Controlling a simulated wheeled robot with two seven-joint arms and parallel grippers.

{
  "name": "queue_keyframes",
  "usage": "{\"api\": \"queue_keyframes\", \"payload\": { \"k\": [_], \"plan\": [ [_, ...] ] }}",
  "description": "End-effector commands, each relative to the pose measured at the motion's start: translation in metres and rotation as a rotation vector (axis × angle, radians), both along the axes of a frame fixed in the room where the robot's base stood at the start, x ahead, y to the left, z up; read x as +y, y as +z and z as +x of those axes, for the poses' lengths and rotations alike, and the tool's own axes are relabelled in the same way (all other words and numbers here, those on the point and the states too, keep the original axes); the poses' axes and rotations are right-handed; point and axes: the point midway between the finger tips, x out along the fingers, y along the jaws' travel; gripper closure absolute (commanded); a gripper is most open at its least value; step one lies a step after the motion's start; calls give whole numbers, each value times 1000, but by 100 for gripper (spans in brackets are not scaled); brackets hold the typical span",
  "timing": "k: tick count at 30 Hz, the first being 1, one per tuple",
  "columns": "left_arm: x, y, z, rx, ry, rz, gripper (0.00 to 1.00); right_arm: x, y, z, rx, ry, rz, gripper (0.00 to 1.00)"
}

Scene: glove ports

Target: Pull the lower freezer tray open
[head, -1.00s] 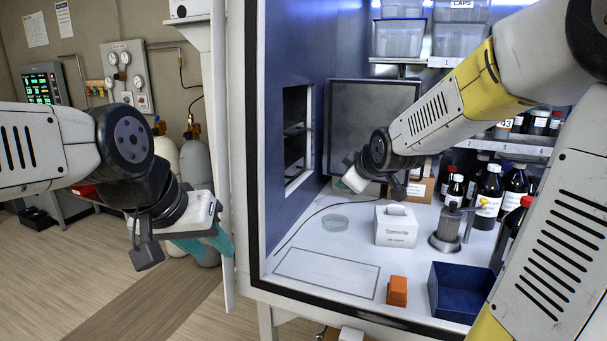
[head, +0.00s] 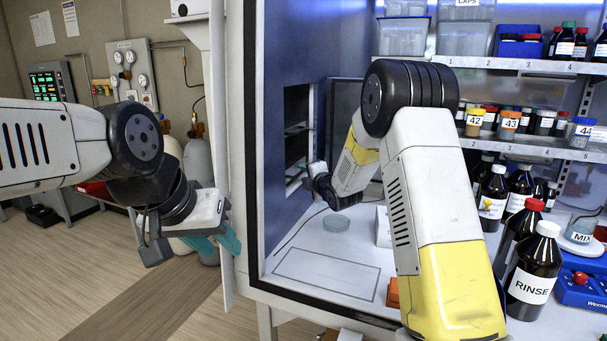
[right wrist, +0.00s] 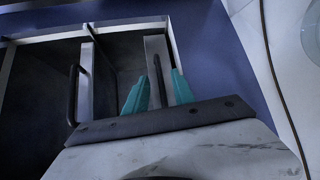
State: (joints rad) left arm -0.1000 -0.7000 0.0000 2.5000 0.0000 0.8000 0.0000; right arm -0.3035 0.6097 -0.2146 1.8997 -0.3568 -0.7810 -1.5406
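The freezer opening (head: 296,125) is in the blue left wall of the enclosure. In the right wrist view, two grey tray fronts with dark bar handles show inside it. The lower tray front (right wrist: 154,50) is on the right, nearer the white floor, with its handle (right wrist: 159,82); the upper tray front (right wrist: 87,85) is on the left. My right gripper (right wrist: 160,80) is open, its teal fingers on either side of the lower handle; I cannot tell whether they touch it. My left gripper (head: 215,245) is open and empty outside the enclosure, left of its door frame.
A clear dish (head: 336,223) sits on the white floor near my right wrist. A white box (head: 383,228) and an orange block (head: 392,292) are partly hidden behind my right arm. Brown bottles (head: 530,272) stand at the right. The front left floor is clear.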

Motion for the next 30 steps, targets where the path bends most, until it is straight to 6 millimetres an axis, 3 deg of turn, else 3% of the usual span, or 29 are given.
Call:
{"api": "queue_keyframes", "payload": {
  "k": [6,15,20,30],
  "plan": [
    [0,0,0,0,0,0,64,8,-3,20,0,0,1,69],
    [0,0,0,0,0,0,64,9,-4,22,2,0,1,69],
    [0,0,0,0,0,0,64,9,-4,22,2,0,1,100],
    [0,0,0,0,0,0,64,9,-4,22,2,-2,1,100]
  ]
}}
